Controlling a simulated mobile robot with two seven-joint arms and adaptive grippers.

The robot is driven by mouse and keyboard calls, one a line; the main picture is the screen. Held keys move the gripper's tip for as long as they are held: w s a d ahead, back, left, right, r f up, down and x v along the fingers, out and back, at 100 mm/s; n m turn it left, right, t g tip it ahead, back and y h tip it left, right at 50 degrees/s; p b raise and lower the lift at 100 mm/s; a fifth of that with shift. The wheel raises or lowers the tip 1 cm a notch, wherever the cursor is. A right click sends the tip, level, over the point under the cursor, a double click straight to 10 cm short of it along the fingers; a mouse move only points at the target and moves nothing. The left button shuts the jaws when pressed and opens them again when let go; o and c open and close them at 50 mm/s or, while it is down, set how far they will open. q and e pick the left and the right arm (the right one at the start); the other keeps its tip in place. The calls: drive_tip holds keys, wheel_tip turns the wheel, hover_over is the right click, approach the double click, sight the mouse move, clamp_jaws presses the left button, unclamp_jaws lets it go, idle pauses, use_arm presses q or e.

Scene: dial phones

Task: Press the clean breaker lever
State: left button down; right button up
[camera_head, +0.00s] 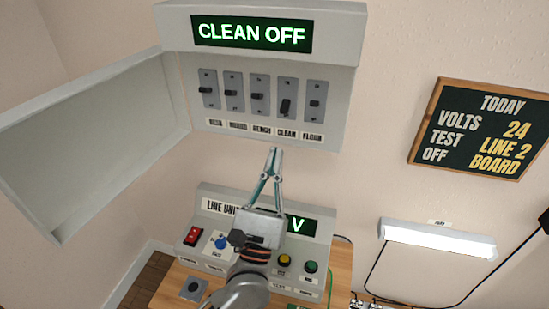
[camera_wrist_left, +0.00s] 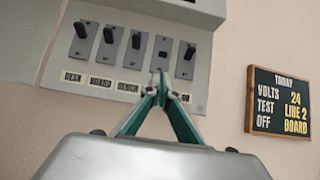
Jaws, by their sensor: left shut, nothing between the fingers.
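The breaker panel (camera_head: 262,137) hangs on the wall in the head view, with its display (camera_head: 250,34) reading CLEAN OFF. The clean breaker lever (camera_head: 286,106) sits above the CLEAN label, second from the right, and hangs lower than its neighbours. In the left wrist view the clean lever (camera_wrist_left: 163,54) is also second from the right. My left gripper (camera_head: 275,151) is shut and empty, its tips pointing up just below the row of labels. In the left wrist view the gripper (camera_wrist_left: 158,75) tips overlap the foot of the clean lever's plate and hide its label. My right gripper is out of view.
Neighbouring levers BENCH (camera_head: 258,97) and FLOOR (camera_head: 315,103) flank the clean one. The panel's door (camera_head: 95,135) stands open to the left. A line unit (camera_head: 212,235) with buttons sits below, behind my arm. A chalkboard (camera_head: 480,128) and lamp (camera_head: 436,239) are at right.

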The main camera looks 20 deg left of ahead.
sight(285, 106)
use_arm(q)
drive_tip(key=x, duration=0.6)
drive_tip(key=shift+w+r+p, duration=0.2)
drive_tip(key=shift+p, duration=0.1)
drive_tip(key=shift+w+r, duration=0.2)
drive_tip(key=shift+w, duration=0.15)
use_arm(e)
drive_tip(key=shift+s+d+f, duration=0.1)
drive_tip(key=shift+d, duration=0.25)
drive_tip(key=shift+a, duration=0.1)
